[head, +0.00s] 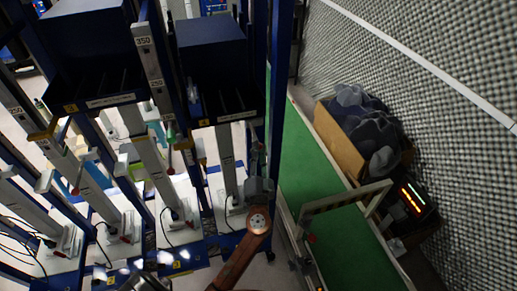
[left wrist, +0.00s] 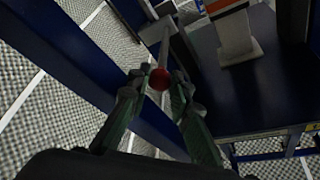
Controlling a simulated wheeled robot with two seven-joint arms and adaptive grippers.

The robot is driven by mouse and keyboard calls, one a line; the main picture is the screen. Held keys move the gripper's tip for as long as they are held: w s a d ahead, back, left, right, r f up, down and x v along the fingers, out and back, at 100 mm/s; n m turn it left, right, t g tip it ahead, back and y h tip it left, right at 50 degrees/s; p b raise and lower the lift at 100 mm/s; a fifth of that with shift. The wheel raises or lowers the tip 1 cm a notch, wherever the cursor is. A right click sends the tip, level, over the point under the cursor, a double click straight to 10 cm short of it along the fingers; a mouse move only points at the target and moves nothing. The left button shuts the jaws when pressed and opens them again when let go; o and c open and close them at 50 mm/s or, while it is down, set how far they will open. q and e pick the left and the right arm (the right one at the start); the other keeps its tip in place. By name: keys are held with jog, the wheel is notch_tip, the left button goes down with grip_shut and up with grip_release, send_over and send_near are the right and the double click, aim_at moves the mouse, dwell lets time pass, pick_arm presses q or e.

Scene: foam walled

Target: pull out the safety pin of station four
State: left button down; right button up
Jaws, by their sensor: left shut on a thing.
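The safety pin has a red ball head (left wrist: 160,79) and a thin grey shaft that runs up toward a pale block (left wrist: 166,28) in the left wrist view. My left gripper (left wrist: 158,84) is shut on this pin, with a green-sided finger on either side of the ball. In the head view my left gripper (head: 258,168) is beside the rightmost station (head: 227,160), at its right post. The pin is hidden there behind the gripper. I cannot tell how deep the shaft sits in the block. My right gripper is not in view.
More stations with pale columns (head: 150,165) stand in a row to the left, under dark blue bins (head: 212,65). A blue post (head: 279,70) rises close to the gripper. A green conveyor (head: 320,190) and a brown box of dark lumps (head: 340,140) lie to the right.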

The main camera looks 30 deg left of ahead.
pick_arm(q)
jog(key=shift+s+d+f+b, duration=0.1)
jog(key=shift+s+d+b, duration=0.15)
jog(key=shift+s+d, duration=0.35)
jog(key=shift+s+d+f+b, duration=0.1)
jog(key=shift+s+d+b, duration=0.2)
jog(key=shift+d, duration=0.35)
jog(key=shift+a, duration=0.1)
jog(key=c, duration=2.2)
grip_release()
jog(key=shift+o, duration=0.9)
jog(key=shift+s+r, duration=0.15)
jog(key=v, duration=1.2)
